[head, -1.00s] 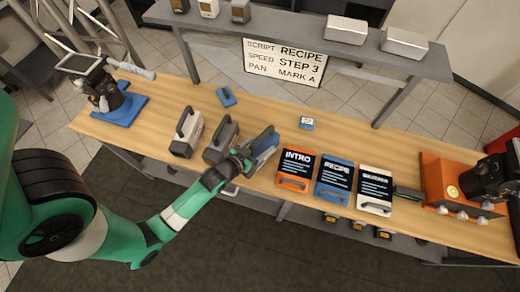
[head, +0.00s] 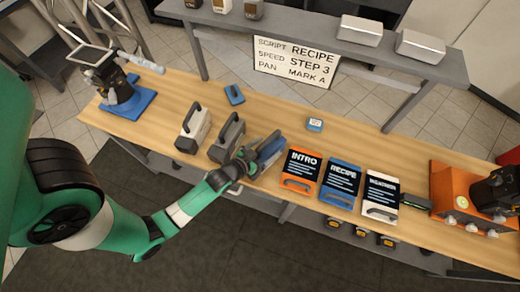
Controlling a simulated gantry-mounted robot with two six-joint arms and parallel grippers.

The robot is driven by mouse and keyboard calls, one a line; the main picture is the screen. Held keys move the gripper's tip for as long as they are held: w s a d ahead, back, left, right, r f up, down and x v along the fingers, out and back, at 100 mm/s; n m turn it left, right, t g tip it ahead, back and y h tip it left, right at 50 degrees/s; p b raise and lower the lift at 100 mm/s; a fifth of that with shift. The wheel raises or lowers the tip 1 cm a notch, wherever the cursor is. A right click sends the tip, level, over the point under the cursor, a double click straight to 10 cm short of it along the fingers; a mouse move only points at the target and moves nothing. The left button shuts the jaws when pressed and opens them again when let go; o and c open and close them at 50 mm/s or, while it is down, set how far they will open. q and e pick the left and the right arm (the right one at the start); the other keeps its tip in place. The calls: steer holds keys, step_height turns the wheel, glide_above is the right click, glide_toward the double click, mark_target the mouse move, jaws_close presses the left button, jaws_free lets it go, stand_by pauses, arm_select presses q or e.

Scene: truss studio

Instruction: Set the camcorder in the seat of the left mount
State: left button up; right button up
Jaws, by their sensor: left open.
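Three camcorders with top handles stand in a row on the wooden bench: a white one (head: 196,126), a grey one (head: 226,140) and a blue one (head: 270,151). My left gripper (head: 248,157) is open at the near left side of the blue camcorder. The gripper hides part of that camcorder, and I cannot tell whether they touch. The left mount (head: 118,92) is a dark head with a grey handle on a blue base (head: 130,106) at the bench's left end. I cannot make out its seat clearly. My right gripper is not in view.
Three title cards, orange (head: 296,185), blue (head: 336,199) and white (head: 379,212), lie right of the blue camcorder. An orange unit (head: 450,212) with a dark head fills the right end. A grey shelf (head: 290,27) and sign (head: 295,61) stand beyond.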

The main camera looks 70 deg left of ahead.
arm_select(q)
steer(key=p+v, duration=0.1)
steer(key=v, duration=1.1)
steer(key=shift+p, duration=0.3)
steer(key=shift+w+a+r, duration=0.1)
steer(key=shift+w+r, duration=0.15)
steer(key=shift+w, duration=0.1)
steer(key=w+d+r+m+t, duration=0.1)
steer(key=w+r+t, duration=0.2)
steer(key=w+r, duration=0.6)
steer(key=w+d+r+t+h, duration=0.15)
steer(key=w+r, duration=0.35)
steer(key=r, duration=0.7)
steer(key=w+d+r+m+t, duration=0.1)
steer(key=w+r+t, duration=0.3)
steer(key=w+r, duration=0.5)
steer(key=s+d+r+m+t+h, duration=0.1)
steer(key=s+d+r+t+h, duration=0.1)
steer(key=r, duration=0.9)
steer(key=s+d+r+m+t+h, duration=0.2)
steer(key=s+d+r, duration=0.2)
steer(key=r, duration=0.7)
steer(key=s+d+r+m+t+h, duration=0.1)
steer(key=s+d+r+t+h, duration=0.2)
steer(key=r, duration=0.8)
steer(key=d, duration=0.2)
steer(key=shift+d+r, duration=0.3)
steer(key=shift+r, duration=0.1)
steer(key=shift+s, duration=0.15)
